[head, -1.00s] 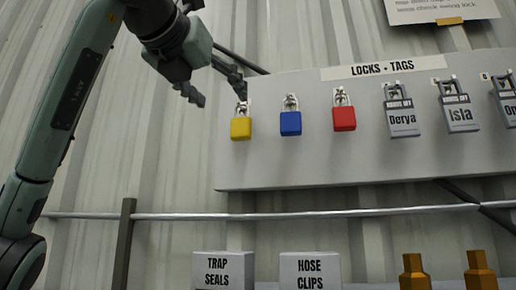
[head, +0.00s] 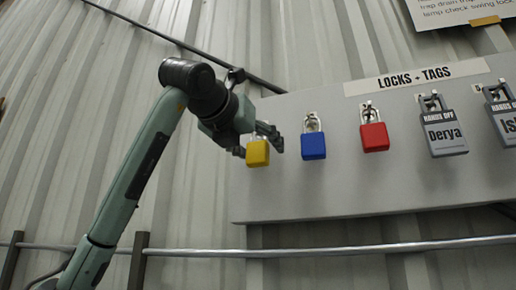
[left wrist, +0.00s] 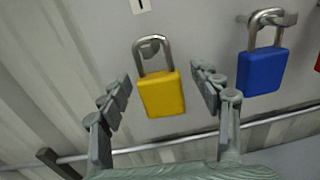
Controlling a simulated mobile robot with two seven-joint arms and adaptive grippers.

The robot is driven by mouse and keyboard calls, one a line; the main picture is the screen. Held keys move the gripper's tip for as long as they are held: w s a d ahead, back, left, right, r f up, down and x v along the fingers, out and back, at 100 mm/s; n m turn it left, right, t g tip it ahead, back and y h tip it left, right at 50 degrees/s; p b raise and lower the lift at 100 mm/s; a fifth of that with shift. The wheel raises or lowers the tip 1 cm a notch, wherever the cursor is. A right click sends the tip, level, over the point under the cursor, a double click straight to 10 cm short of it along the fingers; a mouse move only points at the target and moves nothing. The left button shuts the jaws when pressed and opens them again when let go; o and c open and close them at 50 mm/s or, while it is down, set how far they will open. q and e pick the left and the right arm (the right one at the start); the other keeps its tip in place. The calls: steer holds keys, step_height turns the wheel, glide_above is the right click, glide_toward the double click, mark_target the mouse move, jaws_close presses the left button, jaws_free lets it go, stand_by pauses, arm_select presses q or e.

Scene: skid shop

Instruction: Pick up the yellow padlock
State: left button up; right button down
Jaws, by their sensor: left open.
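The yellow padlock (head: 257,153) hangs by its silver shackle at the left end of the grey lock board. In the left wrist view the yellow padlock (left wrist: 161,94) hangs on a peg, its body between the two fingers. My left gripper (head: 260,145) is open in front of the board, around the padlock in the head view. In the left wrist view the fingers of my left gripper (left wrist: 160,95) stand to either side of the padlock, with a gap on each side. The gripper hides the top of the shackle in the head view. My right gripper is not in view.
A blue padlock (head: 313,146) hangs just right of the yellow one, then a red padlock (head: 374,137) and grey labelled padlocks (head: 443,133). The board (head: 290,200) is fixed before a corrugated wall. A metal rail (head: 330,249) runs below it.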

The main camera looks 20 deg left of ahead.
arm_select(q)
steer(key=shift+w, duration=0.2)
steer(key=c, duration=1.3)
steer(key=shift+a+r, duration=0.1)
